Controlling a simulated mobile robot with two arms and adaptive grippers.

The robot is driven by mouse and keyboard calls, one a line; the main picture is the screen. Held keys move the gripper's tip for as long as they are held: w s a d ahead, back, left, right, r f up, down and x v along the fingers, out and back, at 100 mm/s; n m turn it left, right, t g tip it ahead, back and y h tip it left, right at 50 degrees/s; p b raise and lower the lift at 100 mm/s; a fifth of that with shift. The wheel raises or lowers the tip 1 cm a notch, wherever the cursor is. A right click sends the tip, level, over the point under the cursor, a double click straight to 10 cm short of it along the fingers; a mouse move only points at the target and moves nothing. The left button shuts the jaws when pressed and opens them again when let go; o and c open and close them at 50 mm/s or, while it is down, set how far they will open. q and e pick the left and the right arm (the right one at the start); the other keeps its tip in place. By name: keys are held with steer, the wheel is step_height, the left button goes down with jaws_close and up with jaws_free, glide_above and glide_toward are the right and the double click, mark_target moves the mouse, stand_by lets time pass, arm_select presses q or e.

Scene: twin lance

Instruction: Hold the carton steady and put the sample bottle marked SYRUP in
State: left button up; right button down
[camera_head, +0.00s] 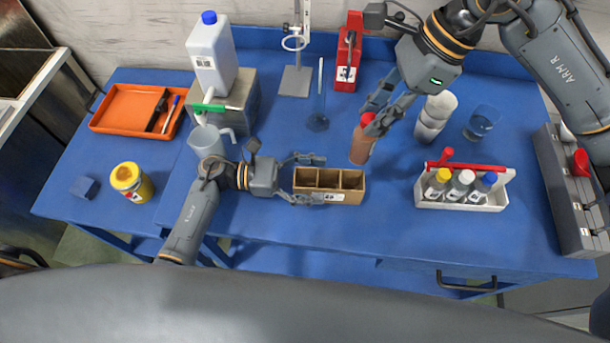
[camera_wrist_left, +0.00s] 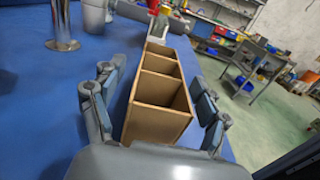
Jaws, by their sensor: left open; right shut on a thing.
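The carton (camera_head: 345,198) is a small brown open box with three compartments in a row, all looking empty. It stands on the blue table; its near end wall (camera_wrist_left: 155,127) shows in the left wrist view. My left gripper (camera_head: 316,178) is open, its fingers on either side of the carton; whether they touch it I cannot tell. My right gripper (camera_head: 370,118) is shut on a reddish-brown bottle (camera_head: 360,148) with a red cap. It holds the bottle upright, beyond the carton's right end. Any marking on the bottle is unreadable.
A white carrier (camera_head: 460,207) with a red handle and several bottles stands right of the carton. White cups (camera_head: 434,118) and a glass beaker (camera_head: 482,122) stand behind. A jug (camera_head: 207,143) is left. The table in front of the carton is clear.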

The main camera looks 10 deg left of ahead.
arm_select(q)
steer(key=c, duration=1.2)
steer(key=shift+c, duration=0.2)
arm_select(e)
glide_above(362, 164)
steer(key=w, duration=0.2)
steer(key=shift+m, duration=0.4)
steer(key=f, duration=0.4)
steer(key=shift+w+d+f, duration=0.1)
steer(key=shift+d, duration=0.15)
steer(key=shift+f, duration=5.35)
steer(key=c, duration=1.1)
jaws_free()
steer(key=shift+o, duration=0.2)
